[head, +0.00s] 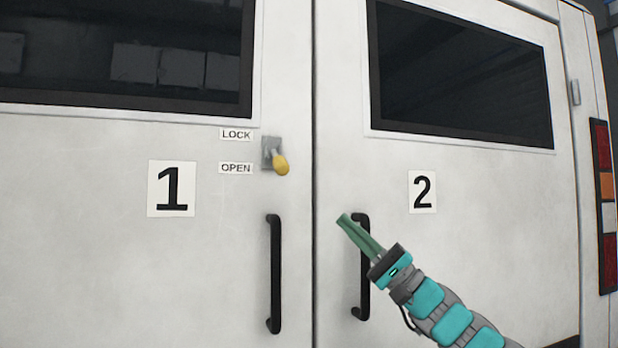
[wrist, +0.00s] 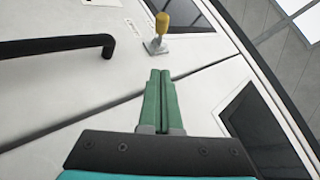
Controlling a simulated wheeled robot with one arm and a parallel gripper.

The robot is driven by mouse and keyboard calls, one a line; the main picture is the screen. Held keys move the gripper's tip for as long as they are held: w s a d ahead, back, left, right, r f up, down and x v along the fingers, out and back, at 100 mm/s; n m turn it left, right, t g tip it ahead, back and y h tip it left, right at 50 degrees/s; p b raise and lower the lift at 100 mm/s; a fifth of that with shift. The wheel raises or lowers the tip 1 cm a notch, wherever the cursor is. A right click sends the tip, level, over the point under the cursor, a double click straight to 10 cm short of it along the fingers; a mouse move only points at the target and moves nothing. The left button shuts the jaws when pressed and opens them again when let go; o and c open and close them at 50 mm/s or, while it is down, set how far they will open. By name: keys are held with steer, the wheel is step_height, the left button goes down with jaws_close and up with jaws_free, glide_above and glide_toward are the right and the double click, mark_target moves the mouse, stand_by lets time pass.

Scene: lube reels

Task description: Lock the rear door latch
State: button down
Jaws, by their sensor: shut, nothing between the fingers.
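The latch has a grey metal plate (head: 267,152) and a yellow knob (head: 280,165) on a short lever. It is on door 1 near the seam between the doors. The knob hangs down and right of the plate, nearer the OPEN label (head: 236,168) than the LOCK label (head: 236,135). In the wrist view the yellow knob (wrist: 162,22) shows beyond the fingertips. My gripper (head: 344,219) has its green fingers shut and empty. In the head view it is below and right of the latch, in front of door 2's handle, apart from the knob.
Door 1 has a black vertical handle (head: 274,275) below the latch. Door 2 has another black handle (head: 364,290), partly behind my gripper. Dark windows (head: 460,75) are above. The white door surface between my fingertips and the knob is clear.

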mark_target(278, 160)
stand_by(0.3)
steer(key=s+a+x, duration=0.1)
steer(key=s+x, duration=0.2)
steer(key=x, duration=0.9)
steer(key=shift+w+a+r+p, duration=0.25)
steer(key=shift+a+p, duration=0.05)
steer(key=shift+p, duration=0.15)
steer(key=shift+s+r+m+t+h+p, duration=0.1)
steer(key=shift+r+m+t+h+p, duration=0.1)
steer(key=shift+m+t+h+p, duration=0.35)
